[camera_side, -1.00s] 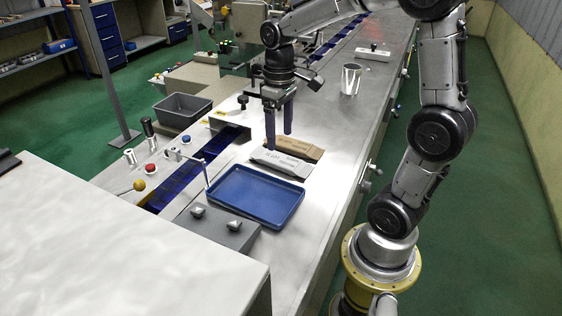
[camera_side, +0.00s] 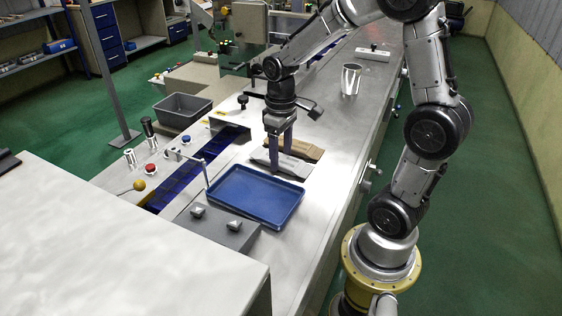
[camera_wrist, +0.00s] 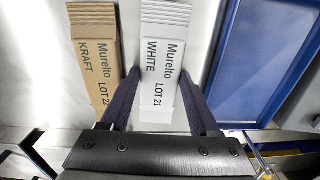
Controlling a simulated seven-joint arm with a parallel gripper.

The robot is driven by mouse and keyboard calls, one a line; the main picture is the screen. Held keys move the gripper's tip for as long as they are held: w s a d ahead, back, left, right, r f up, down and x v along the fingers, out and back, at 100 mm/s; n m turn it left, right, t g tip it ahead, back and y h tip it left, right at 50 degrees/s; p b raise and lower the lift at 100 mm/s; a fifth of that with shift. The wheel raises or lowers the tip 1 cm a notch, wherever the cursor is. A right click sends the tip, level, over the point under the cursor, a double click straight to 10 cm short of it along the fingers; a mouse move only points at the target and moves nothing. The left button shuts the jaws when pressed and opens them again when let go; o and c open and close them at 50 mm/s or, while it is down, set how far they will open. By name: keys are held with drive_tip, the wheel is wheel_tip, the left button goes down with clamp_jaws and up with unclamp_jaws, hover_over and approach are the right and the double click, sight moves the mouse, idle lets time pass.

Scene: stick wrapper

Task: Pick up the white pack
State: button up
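The white pack (camera_wrist: 162,60) is a long flat pack printed "Murelto WHITE LOT 21". In the side view the white pack (camera_side: 295,168) lies on the metal table, partly hidden by my fingers. My gripper (camera_side: 281,158) is lowered over it. In the wrist view my gripper (camera_wrist: 164,78) is open, with one dark finger on each side of the white pack. A gap shows on the right side; the left finger is close to the pack's edge. I cannot tell if it touches.
A brown kraft pack (camera_wrist: 96,58) lies just left of the white pack, close to the left finger. A blue tray (camera_side: 228,209) stands on the other side. A metal cup (camera_side: 351,78) stands farther back. A grey bin (camera_side: 182,117) is at the left.

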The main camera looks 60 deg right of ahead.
drive_tip(key=c, duration=0.7)
drive_tip(key=shift+r, duration=0.1)
